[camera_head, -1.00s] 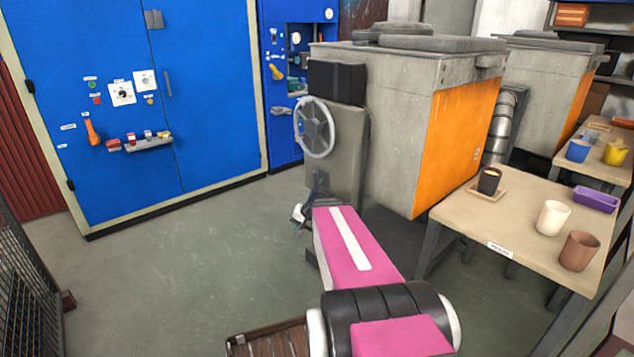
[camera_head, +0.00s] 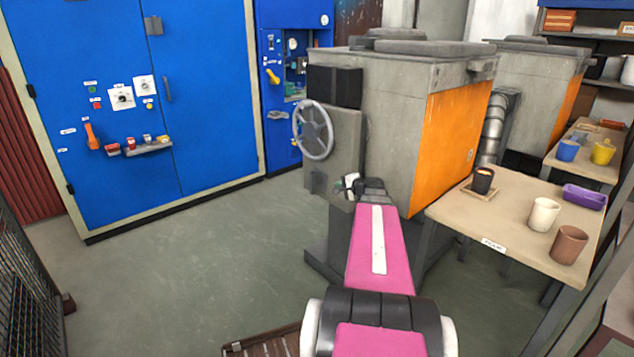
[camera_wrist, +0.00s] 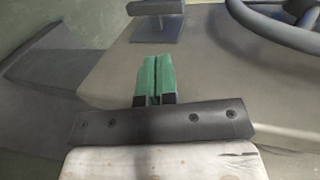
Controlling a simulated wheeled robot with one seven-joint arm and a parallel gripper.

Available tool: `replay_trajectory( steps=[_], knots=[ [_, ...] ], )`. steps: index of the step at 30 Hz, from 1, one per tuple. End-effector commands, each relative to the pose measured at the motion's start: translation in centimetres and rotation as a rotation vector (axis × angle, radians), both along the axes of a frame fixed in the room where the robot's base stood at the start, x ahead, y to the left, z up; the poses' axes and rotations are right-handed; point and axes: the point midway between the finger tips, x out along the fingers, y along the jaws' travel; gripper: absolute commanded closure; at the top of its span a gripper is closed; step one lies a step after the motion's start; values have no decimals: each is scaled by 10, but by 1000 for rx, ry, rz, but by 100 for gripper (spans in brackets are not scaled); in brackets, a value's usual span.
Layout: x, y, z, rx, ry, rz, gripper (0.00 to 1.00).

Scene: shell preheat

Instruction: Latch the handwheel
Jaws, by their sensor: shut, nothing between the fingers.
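The handwheel (camera_head: 314,129) is a grey spoked wheel on the left face of the grey furnace housing. Part of its dark rim shows at the top right of the wrist view (camera_wrist: 278,37). A small dark latch-like piece (camera_head: 317,182) sits on the panel below the wheel; a dark bar on a short post (camera_wrist: 155,28) at the top of the wrist view may be the same piece. My gripper (camera_head: 350,184) is right of and below the wheel, apart from it. Its green fingers (camera_wrist: 155,75) are together and empty, over the grey panel.
The furnace (camera_head: 398,135) has an orange front. A table (camera_head: 510,237) with cups stands to its right. Blue cabinets (camera_head: 215,100) stand at the left. Floor (camera_head: 190,265) between cabinets and furnace is clear. A wooden pallet-like piece (camera_head: 262,340) lies at the bottom.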

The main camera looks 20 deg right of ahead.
Motion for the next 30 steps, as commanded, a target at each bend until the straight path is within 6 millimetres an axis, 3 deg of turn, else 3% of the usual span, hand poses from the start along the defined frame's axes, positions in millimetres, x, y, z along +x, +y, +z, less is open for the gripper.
replay_trajectory(
  steps=[8, 13, 30],
  knots=[
    [1, 1, 0, -1, 1, 1, 100],
    [13, 4, -4, -1, 1, 2, 100],
    [104, 37, -31, -2, 2, 3, 100]
  ],
)
